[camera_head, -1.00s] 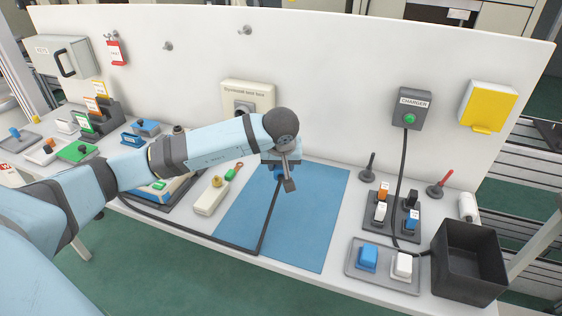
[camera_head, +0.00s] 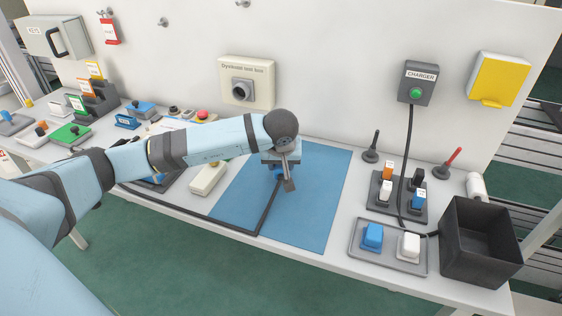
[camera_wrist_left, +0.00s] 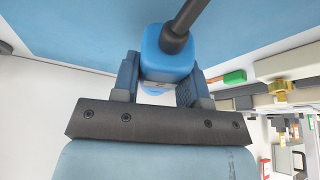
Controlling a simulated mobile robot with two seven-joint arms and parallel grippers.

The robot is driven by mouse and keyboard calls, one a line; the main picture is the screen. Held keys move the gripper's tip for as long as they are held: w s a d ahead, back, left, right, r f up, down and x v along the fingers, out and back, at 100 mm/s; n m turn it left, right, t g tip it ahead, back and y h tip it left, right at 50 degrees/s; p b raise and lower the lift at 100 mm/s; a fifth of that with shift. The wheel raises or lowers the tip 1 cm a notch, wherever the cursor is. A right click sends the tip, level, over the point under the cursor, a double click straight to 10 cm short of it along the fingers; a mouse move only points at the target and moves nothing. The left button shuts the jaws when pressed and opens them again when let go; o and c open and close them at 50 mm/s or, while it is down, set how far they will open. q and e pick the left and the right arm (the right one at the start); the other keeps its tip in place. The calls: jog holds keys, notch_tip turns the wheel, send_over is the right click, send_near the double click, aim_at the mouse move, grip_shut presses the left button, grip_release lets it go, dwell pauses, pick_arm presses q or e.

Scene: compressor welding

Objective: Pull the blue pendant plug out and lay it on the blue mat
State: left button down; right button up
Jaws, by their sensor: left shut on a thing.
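My left gripper (camera_head: 279,169) is over the upper part of the blue mat (camera_head: 315,205). It is shut on the blue pendant plug, which shows clearly between the two fingers in the left wrist view (camera_wrist_left: 168,62). A black cable (camera_head: 267,212) runs from the plug across the mat and off to the left. In the head view the wrist largely hides the plug, and I cannot tell whether it touches the mat. My right gripper is not in view.
A cream handset (camera_head: 208,180) lies left of the mat. Right of the mat are a rack of coloured plugs (camera_head: 375,203), a grey tray (camera_head: 390,255) with blue and white blocks, and a black bin (camera_head: 480,240). Most of the mat is clear.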

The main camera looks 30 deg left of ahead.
pick_arm(q)
jog(key=shift+f+b, duration=0.85)
jog(key=shift+f, duration=0.15)
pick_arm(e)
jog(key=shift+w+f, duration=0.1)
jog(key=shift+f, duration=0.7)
pick_arm(q)
jog(key=shift+f+b, duration=0.4)
jog(key=shift+f, duration=0.1)
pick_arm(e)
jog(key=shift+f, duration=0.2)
pick_arm(q)
jog(key=c, duration=0.6)
grip_release()
jog(key=shift+o, duration=0.2)
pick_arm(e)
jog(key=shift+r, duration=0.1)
pick_arm(q)
jog(key=v, duration=0.3)
jog(key=shift+w+r, duration=0.1)
jog(key=p+v, duration=0.1)
jog(key=v, duration=0.9)
jog(key=shift+a, duration=0.1)
jog(key=shift+s+r, duration=0.2)
jog(key=shift+r, duration=0.1)
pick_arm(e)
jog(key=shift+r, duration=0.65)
